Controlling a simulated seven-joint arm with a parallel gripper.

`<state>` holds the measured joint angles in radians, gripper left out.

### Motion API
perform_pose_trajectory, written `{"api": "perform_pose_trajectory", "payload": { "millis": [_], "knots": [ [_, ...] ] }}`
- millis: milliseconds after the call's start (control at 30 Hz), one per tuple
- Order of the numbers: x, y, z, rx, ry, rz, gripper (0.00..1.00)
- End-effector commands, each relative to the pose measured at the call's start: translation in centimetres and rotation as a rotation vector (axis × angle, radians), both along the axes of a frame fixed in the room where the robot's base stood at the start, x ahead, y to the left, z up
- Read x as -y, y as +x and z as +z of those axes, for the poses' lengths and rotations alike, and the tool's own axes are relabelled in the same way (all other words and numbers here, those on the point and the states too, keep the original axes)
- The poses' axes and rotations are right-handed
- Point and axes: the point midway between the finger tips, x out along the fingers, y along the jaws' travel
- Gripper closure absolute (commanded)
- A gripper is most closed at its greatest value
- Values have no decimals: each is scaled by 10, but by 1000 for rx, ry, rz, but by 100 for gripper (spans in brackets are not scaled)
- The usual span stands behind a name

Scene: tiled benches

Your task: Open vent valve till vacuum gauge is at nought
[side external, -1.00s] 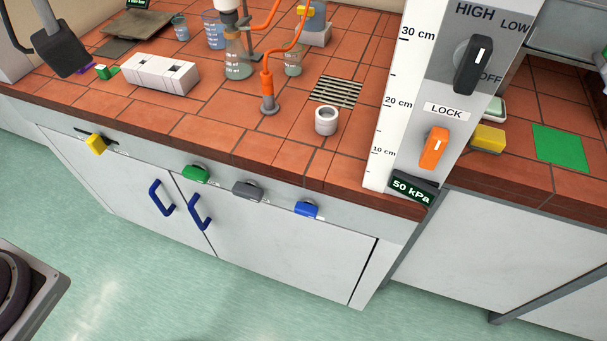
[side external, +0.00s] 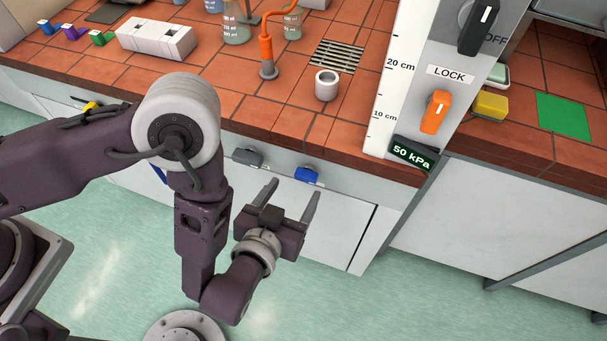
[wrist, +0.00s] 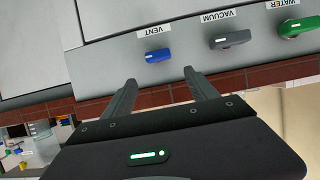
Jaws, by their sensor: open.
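The vent valve is a blue knob (side external: 307,175) on the bench's front panel. In the wrist view the blue knob (wrist: 158,56) sits under a VENT label, with a pale mark at its left end. The vacuum gauge (side external: 411,154) is a dark display at the foot of the white and grey panel and reads 50 kPa. My gripper (side external: 293,188) is open and empty, in front of the cabinet just below the blue knob in the picture. In the wrist view its two fingers (wrist: 160,88) point towards the panel, apart from the knob.
A grey VACUUM knob (wrist: 230,40) and a green WATER knob (wrist: 299,28) are beside the vent knob. A white cup (side external: 327,86) and an orange hose fitting (side external: 267,57) stand on the tiled bench. An orange LOCK knob (side external: 435,111) is above the gauge.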

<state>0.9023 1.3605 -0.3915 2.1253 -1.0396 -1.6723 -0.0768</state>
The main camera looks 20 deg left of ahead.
Motion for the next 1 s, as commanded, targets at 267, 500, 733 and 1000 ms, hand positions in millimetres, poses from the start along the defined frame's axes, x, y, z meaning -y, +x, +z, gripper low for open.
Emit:
{"api": "perform_pose_trajectory", "payload": {
  "millis": [267, 500, 733, 1000],
  "knots": [
    [-1, 34, -27, 1, -1, 7, 33],
    [-1, 64, -39, 0, 0, 3, 33],
    [0, 66, -40, -1, 3, 1, 33],
    [0, 66, -39, -1, 2, 1, 80]
  ]
}}
